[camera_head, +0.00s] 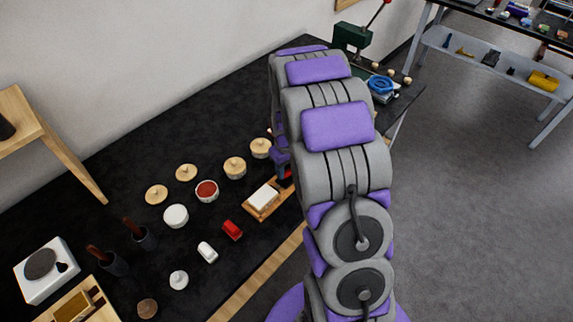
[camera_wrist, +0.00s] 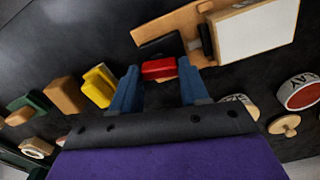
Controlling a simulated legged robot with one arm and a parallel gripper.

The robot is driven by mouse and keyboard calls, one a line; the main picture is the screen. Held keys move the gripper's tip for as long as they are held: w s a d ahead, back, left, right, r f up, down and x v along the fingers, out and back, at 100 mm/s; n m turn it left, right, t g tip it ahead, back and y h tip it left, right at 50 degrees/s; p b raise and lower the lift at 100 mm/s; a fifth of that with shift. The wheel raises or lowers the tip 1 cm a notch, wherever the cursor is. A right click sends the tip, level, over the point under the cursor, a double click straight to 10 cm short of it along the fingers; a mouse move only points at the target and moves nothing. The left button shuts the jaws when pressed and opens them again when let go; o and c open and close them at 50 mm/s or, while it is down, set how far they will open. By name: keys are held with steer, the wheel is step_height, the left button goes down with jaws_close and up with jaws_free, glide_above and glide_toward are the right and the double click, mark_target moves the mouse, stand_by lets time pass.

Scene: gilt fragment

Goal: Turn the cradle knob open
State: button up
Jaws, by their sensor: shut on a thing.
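The cradle (camera_head: 259,208) is a wooden base bearing a white block (camera_head: 263,198) on the black table. In the wrist view the wooden cradle (camera_wrist: 180,22) also carries the white block (camera_wrist: 255,32) and a black block (camera_wrist: 162,47). A red piece (camera_wrist: 158,69), seemingly the cradle knob, sits beside the black block. My gripper (camera_wrist: 158,72) has its two blue fingers on either side of the red piece and is shut on it. In the head view my arm hides most of the gripper, and the knob's turn angle cannot be told.
Pots with wooden lids (camera_head: 235,167) and a red-filled pot (camera_head: 207,191) stand left of the cradle. A loose red block (camera_head: 232,230) lies nearer the table edge. In the wrist view yellow (camera_wrist: 99,86) and brown (camera_wrist: 65,95) blocks lie left of my fingers.

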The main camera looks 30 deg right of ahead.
steer(key=m+p, duration=0.3)
steer(key=m, duration=0.1)
steer(key=shift+s+r, duration=0.1)
steer(key=shift+s, duration=0.05)
steer(key=m+p, duration=0.2)
steer(key=m, duration=0.2)
steer(key=shift+p, duration=0.4)
steer(key=m+p, duration=0.2)
steer(key=m, duration=0.2)
steer(key=shift+m+p, duration=0.9)
steer(key=shift+m, duration=0.7)
steer(key=o, duration=1.1)
steer(key=shift+c, duration=0.2)
